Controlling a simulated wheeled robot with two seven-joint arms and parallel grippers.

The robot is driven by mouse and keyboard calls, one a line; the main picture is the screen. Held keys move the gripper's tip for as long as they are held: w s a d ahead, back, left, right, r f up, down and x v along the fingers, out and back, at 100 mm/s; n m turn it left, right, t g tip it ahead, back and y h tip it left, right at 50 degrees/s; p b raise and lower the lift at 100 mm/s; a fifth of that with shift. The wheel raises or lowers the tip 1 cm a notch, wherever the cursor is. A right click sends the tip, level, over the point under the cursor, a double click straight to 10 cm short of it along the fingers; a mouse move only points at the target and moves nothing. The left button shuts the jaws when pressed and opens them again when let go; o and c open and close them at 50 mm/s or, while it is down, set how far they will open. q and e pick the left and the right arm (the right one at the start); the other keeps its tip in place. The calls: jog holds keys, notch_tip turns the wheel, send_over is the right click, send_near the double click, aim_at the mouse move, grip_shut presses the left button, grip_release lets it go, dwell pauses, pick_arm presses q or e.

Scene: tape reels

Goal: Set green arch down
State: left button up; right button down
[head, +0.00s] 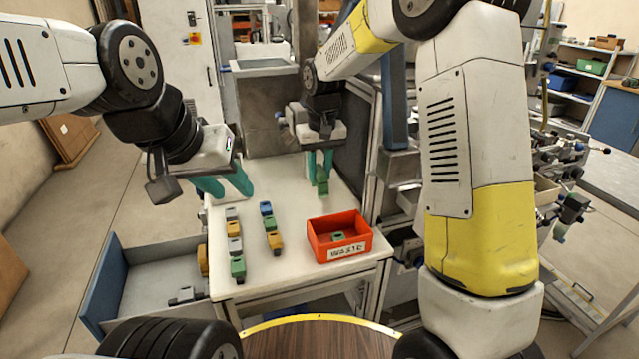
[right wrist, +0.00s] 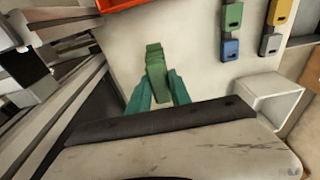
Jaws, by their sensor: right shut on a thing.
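My right gripper (head: 321,172) is shut on a green arch (head: 322,186) over the back right part of the white table (head: 300,203). In the right wrist view the green arch (right wrist: 155,66) sticks out beyond the teal fingers (right wrist: 157,92). I cannot tell whether its lower end touches the table. My left gripper (head: 226,187) is over the table's back left edge, its teal fingers apart and empty.
A red bin marked WASTE (head: 350,222) stands at the table's front right with a green piece (head: 338,237) inside. Several coloured pieces stand in two rows at left, including a blue one (head: 266,208) and a front green one (head: 238,267). The table between rows and bin is clear.

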jog(key=shift+f, duration=2.9)
jog(key=shift+f, duration=0.15)
jog(key=c, duration=1.2)
grip_release()
jog(key=shift+o, duration=0.2)
